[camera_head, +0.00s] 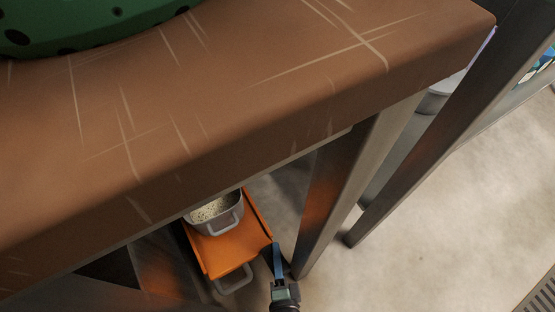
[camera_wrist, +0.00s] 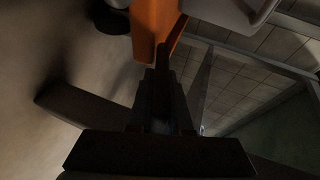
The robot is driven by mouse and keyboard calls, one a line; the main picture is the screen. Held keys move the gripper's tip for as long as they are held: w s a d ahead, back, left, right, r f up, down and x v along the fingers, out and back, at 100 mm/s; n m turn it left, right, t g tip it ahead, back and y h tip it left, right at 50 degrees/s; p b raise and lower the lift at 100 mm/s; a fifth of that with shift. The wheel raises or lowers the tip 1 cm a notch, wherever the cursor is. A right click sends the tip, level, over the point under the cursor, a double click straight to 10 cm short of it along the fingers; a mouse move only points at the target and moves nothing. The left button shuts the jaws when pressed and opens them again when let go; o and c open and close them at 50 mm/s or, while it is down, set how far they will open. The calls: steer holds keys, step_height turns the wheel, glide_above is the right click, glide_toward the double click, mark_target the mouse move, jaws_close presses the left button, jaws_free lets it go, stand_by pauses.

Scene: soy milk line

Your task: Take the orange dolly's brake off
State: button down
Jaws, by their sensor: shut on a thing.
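The orange dolly (camera_head: 236,250) stands on the floor under the brown table, with a grey loop handle (camera_head: 236,281) at its near end. It also shows at the top of the wrist view (camera_wrist: 150,30). My gripper (camera_head: 279,284) is at the dolly's near right corner. In the wrist view, my gripper (camera_wrist: 162,90) is shut on a narrow dark lever (camera_wrist: 169,58) that runs up to the orange edge; I take it to be the brake lever. Its lower end is hidden between the dark fingers, and the wheels cannot be made out.
A grey pot (camera_head: 229,222) with pale, speckled contents sits on the dolly. The brown table (camera_head: 250,95) overhangs it, with a metal leg (camera_head: 330,195) just right of my gripper. A green spotted object (camera_head: 85,25) is on the table. Open floor (camera_head: 440,230) lies to the right.

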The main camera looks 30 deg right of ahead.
steer(key=g+p, duration=0.1)
steer(key=p, duration=0.1)
steer(key=shift+w+r+p, duration=0.1)
steer(key=shift+r+p, duration=0.2)
steer(key=shift+r, duration=0.1)
steer(key=shift+n, duration=0.3)
steer(key=shift+f, duration=0.2)
steer(key=c, duration=0.8)
jaws_free()
steer(key=shift+c, duration=0.2)
steer(key=shift+r, duration=0.1)
steer(key=p+v, duration=0.6)
steer(key=v, duration=0.7)
steer(key=shift+r, duration=0.15)
